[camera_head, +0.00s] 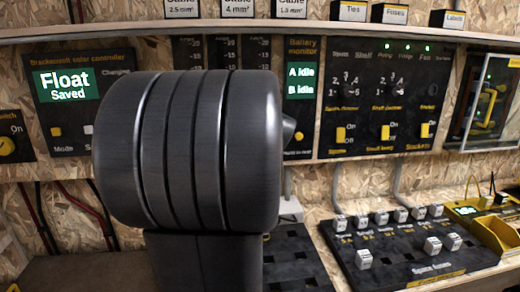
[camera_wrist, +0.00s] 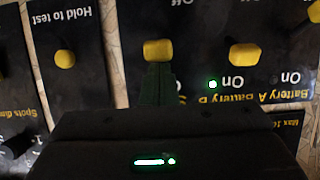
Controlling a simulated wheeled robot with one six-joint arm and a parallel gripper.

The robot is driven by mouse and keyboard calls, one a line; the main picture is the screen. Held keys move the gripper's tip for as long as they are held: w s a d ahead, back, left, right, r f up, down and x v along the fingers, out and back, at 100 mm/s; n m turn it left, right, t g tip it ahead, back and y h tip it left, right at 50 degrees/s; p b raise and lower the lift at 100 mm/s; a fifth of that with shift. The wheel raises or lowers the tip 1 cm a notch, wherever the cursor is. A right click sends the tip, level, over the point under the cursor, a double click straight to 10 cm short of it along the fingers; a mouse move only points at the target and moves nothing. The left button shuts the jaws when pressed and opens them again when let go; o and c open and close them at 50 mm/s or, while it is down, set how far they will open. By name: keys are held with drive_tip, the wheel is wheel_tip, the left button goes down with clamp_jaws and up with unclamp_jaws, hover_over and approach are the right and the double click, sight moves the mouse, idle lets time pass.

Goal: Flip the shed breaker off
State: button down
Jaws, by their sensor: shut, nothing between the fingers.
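In the wrist view, my gripper (camera_wrist: 158,85) is shut and empty, with its dark fingertips just below a yellow switch (camera_wrist: 158,50) on a black panel. I cannot tell whether they touch. "Off" shows near the top of this panel, but no "shed" label is readable, so I cannot tell for sure which switch is the shed breaker. In the head view, my grey arm link hides my gripper and the middle of the wall panels.
In the wrist view, a yellow battery switch (camera_wrist: 243,55) stands to the right and a "Hold to test" button (camera_wrist: 65,58) to the left. In the head view, the solar controller (camera_head: 75,100) reads "Float". A fuse board (camera_head: 410,250) lies on the bench.

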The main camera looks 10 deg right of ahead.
drive_tip(key=s+t+b, duration=0.2)
drive_tip(key=s+b, duration=0.8)
drive_tip(key=s, duration=0.2)
drive_tip(key=shift+s+f+t, duration=0.2)
drive_tip(key=shift+s+t, duration=0.05)
drive_tip(key=shift+t, duration=0.15)
idle(0.6)
drive_tip(key=w+r+g+p, duration=0.1)
drive_tip(key=w+p, duration=0.5)
drive_tip(key=w, duration=0.5)
drive_tip(key=shift+w+r, duration=0.2)
drive_tip(key=shift+w, duration=0.2)
drive_tip(key=w+g+p, duration=0.1)
drive_tip(key=p, duration=0.5)
drive_tip(key=shift+g, duration=0.3)
drive_tip(key=g+p, duration=0.1)
drive_tip(key=p, duration=0.6)
drive_tip(key=shift+w+r+g+p, duration=0.1)
drive_tip(key=shift+w+g+p, duration=0.1)
drive_tip(key=shift+g+p, duration=0.15)
